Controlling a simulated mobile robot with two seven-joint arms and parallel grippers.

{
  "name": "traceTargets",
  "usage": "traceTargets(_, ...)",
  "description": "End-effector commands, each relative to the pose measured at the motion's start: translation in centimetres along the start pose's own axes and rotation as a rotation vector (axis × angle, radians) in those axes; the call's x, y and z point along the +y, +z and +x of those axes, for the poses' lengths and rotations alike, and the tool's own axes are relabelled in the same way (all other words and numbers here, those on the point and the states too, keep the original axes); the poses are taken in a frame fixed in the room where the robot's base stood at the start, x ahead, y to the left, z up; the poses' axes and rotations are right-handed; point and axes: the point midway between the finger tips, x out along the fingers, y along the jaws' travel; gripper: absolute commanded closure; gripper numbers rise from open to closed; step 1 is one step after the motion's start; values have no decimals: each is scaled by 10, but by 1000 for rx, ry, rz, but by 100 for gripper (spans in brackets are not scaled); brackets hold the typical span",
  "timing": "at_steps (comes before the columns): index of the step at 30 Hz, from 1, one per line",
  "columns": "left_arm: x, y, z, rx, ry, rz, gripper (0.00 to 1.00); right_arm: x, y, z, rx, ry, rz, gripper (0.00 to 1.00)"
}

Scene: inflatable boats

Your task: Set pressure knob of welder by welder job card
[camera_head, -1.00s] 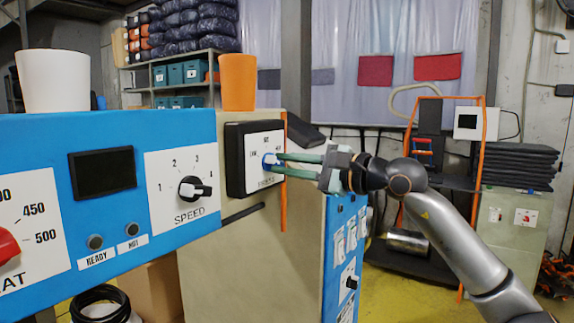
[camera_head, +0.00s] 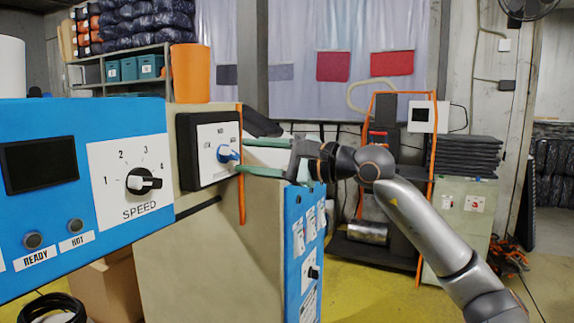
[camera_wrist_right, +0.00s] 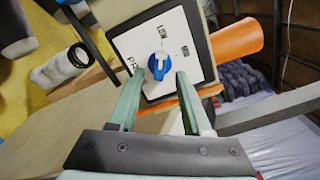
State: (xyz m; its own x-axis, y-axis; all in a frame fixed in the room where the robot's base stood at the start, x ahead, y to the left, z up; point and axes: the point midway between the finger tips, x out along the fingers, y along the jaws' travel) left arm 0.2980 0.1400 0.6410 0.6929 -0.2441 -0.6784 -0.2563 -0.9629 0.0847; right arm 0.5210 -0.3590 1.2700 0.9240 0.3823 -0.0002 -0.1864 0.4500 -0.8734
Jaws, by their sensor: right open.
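The blue pressure knob (camera_head: 227,153) sits on a white plate in a black box on the beige end of the welder (camera_head: 100,160); its handle appears to point right in the head view. Small labels surround it, low at left and med at top. My right gripper (camera_head: 240,156) is open just right of the knob, its green fingers apart. In the right wrist view the knob (camera_wrist_right: 160,65) shows between and beyond the fingertips (camera_wrist_right: 160,74), with nothing gripped. White cards (camera_head: 298,238) are on the blue side panel; their text is unreadable. My left gripper is out of view.
The speed knob (camera_head: 142,181) is left of the pressure box. An orange strip (camera_head: 240,190) runs down the welder's edge. A wheeled rack (camera_head: 400,180) stands behind my right arm.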

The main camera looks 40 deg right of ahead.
Motion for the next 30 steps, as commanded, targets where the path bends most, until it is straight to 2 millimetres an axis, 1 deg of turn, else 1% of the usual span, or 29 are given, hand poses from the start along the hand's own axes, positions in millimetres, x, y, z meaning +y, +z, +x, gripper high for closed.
traceTargets(1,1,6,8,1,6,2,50,6,-5,-10,7,0,-3,51)
traceTargets(6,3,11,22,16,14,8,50,8,-6,-44,7,0,-4,51)
traceTargets(11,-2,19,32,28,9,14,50,6,-4,-70,3,-2,-2,51)
traceTargets(15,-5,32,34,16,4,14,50,4,-3,-87,2,-1,-1,51)
traceTargets(21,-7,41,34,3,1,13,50,2,-1,-100,0,0,-1,51)
traceTargets(30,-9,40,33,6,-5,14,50,0,0,-101,0,1,-1,51)
